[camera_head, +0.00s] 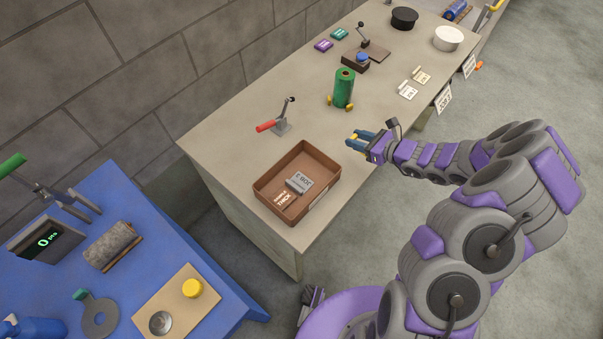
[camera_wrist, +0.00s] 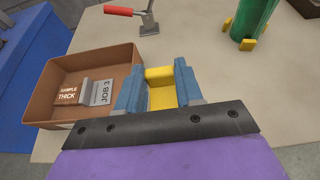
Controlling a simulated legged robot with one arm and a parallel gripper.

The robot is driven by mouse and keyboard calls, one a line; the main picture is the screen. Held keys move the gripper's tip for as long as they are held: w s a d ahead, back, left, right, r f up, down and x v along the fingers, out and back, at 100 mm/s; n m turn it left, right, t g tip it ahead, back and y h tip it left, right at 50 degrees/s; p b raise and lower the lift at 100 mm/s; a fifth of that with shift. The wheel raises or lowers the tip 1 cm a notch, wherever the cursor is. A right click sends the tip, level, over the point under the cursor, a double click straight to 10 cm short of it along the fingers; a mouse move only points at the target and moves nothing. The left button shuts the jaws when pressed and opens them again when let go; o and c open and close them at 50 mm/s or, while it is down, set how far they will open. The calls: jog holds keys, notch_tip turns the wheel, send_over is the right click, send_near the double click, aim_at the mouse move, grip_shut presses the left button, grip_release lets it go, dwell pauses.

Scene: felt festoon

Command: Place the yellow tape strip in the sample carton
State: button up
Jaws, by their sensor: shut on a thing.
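My gripper (camera_head: 361,141) is over the near part of the beige bench, to the right of the sample carton. It is shut on the yellow tape strip (camera_wrist: 160,94), which shows between the blue fingers (camera_wrist: 158,88) in the wrist view. In the head view only a small bit of yellow shows at the fingers. The sample carton (camera_head: 262,184) is an open brown box on the bench. It also shows at the left of the wrist view (camera_wrist: 50,112), with the fingers at its right edge. A grey "JOB 3" block (camera_head: 299,183) and a "SAMPLE THICK" label (camera_head: 284,199) lie inside it.
A red-handled lever clamp (camera_head: 281,127) stands behind the carton. A green roll (camera_head: 344,88) on yellow feet stands farther along the bench, with small tags (camera_head: 408,91) to its right. A blue table (camera_head: 120,240) with tools is at the left. Bare bench top surrounds the carton.

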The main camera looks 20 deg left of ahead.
jog(key=shift+s+a+f+b, duration=0.75)
jog(key=shift+s+a+f, duration=0.15)
jog(key=shift+a, duration=1.55)
jog(key=shift+s+a+f+b, duration=0.8)
jog(key=shift+s+a, duration=0.1)
jog(key=shift+a, duration=1.5)
jog(key=shift+s+a+f+b, duration=0.8)
jog(key=shift+s+a, duration=0.1)
jog(key=shift+a, duration=1.55)
jog(key=shift+f, duration=0.5)
jog(key=shift+f, duration=0.15)
jog(key=o, duration=1)
